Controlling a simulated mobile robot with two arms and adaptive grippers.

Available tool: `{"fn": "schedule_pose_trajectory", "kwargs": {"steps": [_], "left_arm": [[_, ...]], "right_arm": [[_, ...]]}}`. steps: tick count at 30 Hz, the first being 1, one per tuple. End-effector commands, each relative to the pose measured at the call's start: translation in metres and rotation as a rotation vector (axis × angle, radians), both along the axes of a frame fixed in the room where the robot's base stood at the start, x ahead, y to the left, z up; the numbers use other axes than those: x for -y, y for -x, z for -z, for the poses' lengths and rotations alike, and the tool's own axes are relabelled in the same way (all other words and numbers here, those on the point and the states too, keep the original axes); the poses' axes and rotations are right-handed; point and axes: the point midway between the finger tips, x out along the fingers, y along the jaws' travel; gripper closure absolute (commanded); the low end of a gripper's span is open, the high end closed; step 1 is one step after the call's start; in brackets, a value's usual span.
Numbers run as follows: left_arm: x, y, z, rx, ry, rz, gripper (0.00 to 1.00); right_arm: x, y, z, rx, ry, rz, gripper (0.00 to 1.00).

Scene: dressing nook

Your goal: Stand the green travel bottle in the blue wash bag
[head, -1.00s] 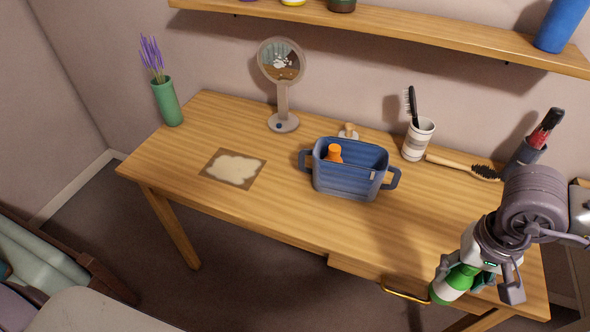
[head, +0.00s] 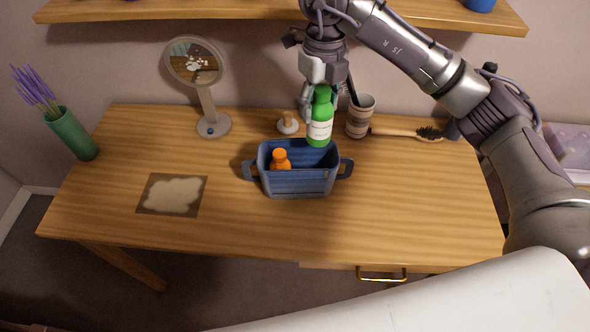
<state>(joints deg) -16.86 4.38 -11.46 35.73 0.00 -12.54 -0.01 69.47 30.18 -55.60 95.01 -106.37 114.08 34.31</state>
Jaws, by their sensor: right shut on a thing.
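The green travel bottle (head: 320,117) has a white label and hangs upright in my right gripper (head: 322,88), which is shut on it near its top. The bottle's lower end is over the back right part of the blue wash bag (head: 298,184); I cannot tell whether it is inside the rim. The bag stands open on the table with a handle at each side. An orange bottle (head: 280,160) stands in its left part. My left gripper is not in view.
Behind the bag are a wooden-handled brush (head: 288,122), a striped cup (head: 360,117) and a hairbrush (head: 410,133). A round mirror (head: 213,125), a stained mat (head: 172,195) and a green vase (head: 72,135) are to the left. The shelf (head: 150,10) is above. The table front is clear.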

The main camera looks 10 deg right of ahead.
Motion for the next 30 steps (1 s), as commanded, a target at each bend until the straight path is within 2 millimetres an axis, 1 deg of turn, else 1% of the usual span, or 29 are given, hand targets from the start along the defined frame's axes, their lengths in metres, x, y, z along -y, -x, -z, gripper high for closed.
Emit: {"fn": "schedule_pose_trajectory", "kwargs": {"steps": [2, 5, 8, 15, 18, 21, 26, 30], "left_arm": [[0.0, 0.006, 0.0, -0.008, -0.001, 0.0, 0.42], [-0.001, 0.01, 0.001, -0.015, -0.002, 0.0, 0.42], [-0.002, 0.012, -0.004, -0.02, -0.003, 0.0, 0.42], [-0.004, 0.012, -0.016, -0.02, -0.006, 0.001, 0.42], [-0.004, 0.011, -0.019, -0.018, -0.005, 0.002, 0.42], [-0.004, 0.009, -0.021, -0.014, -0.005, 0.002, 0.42], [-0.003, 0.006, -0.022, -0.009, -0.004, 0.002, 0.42], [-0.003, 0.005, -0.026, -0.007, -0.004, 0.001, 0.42]], "right_arm": [[-0.001, 0.0, 0.003, -0.002, -0.001, 0.045, 0.86], [-0.001, 0.0, 0.018, -0.006, -0.001, 0.064, 0.86], [0.0, 0.001, 0.04, -0.008, 0.001, 0.065, 0.86], [0.0, 0.001, 0.103, -0.006, 0.001, 0.062, 0.86], [0.0, 0.0, 0.123, -0.003, 0.001, 0.063, 0.86], [-0.001, 0.0, 0.135, 0.0, -0.001, 0.061, 0.86], [-0.001, 0.0, 0.146, -0.001, 0.0, 0.061, 0.86], [0.0, 0.001, 0.164, -0.003, 0.0, 0.061, 0.86]]}}
